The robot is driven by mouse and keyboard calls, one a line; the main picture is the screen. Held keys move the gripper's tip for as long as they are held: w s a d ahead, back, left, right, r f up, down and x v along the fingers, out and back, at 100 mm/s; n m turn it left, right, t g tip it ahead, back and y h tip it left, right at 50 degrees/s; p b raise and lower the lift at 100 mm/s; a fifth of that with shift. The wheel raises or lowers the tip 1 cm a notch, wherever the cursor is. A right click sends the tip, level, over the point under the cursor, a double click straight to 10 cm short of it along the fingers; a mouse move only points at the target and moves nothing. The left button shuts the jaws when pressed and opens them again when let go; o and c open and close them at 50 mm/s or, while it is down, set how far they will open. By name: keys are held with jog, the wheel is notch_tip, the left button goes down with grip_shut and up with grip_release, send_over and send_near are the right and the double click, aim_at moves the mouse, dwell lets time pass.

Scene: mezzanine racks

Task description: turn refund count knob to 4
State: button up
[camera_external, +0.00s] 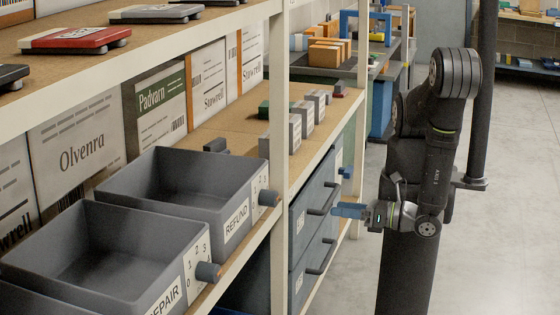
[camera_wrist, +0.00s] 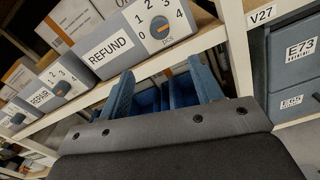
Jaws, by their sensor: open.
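The refund count knob is a dark round knob with a small orange mark (camera_wrist: 160,27) on a white dial numbered 0 to 4, on the front of the grey REFUND bin (camera_wrist: 104,55). I cannot tell for sure which number it points at. In the external view the knob (camera_external: 268,197) sticks out from the bin front (camera_external: 237,221), and its dial is seen edge-on. My gripper (camera_external: 340,211) has blue fingers and is to the right of the knob, apart from it. In the wrist view my gripper (camera_wrist: 163,82) is open and empty, with the knob beyond its fingertips.
The REPAIR bin (camera_external: 160,304) with its own knob (camera_external: 207,271) stands to the left on the same shelf. A white rack post (camera_external: 279,130) rises just right of the REFUND bin. Blue drawers with dark handles (camera_external: 323,211) are beside my gripper. The floor at right is clear.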

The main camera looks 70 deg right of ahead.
jog(key=n, duration=0.1)
send_near(276, 200)
jog(key=shift+w+f, duration=0.1)
jog(key=shift+w, duration=4.8)
jog(key=c, duration=1)
